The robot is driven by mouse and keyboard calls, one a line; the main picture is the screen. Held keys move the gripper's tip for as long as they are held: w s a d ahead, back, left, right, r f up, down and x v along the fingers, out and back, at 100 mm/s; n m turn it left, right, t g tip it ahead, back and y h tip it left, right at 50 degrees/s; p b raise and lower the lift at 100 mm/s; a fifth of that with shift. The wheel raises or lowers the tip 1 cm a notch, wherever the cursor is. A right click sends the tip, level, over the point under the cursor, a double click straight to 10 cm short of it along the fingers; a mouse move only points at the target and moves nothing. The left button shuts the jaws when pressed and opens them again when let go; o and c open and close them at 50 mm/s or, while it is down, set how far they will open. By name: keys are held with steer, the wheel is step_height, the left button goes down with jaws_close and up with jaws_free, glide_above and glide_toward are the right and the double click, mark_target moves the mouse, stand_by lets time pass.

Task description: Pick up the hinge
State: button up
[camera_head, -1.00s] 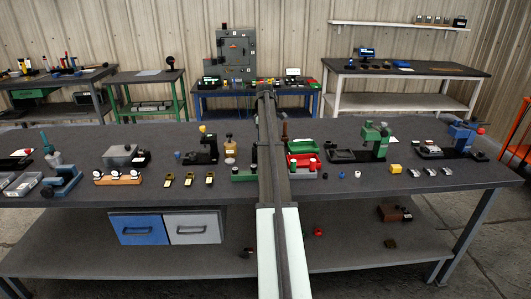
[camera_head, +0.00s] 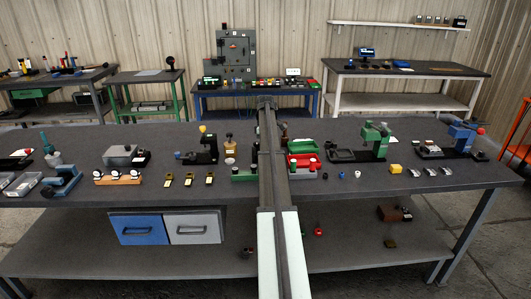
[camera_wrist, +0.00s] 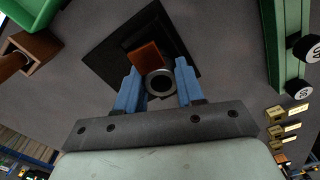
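In the wrist view, my gripper (camera_wrist: 157,78) has two blue fingers standing apart. A grey ring-shaped end (camera_wrist: 160,83) and an orange-brown block (camera_wrist: 146,57) show between the fingers, over a black square plate (camera_wrist: 112,45). I see no clear contact with the fingers, and the distance below them is hard to judge. Several brass-coloured pieces (camera_wrist: 283,130) lie to the right in the wrist view, apart from the gripper. Similar brass pieces (camera_head: 189,180) lie in a row near the bench front in the head view. I cannot tell for certain which thing is the hinge. My arm hides the gripper in the head view.
The dark bench (camera_head: 330,188) is crowded along its middle. Red and green bins (camera_head: 303,146) stand right of my arm, with a green press (camera_head: 375,140) beyond. A black fixture with a yellow knob (camera_head: 203,130) stands left. The wrist view shows a green frame (camera_wrist: 288,40) at right.

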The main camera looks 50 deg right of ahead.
jaws_close()
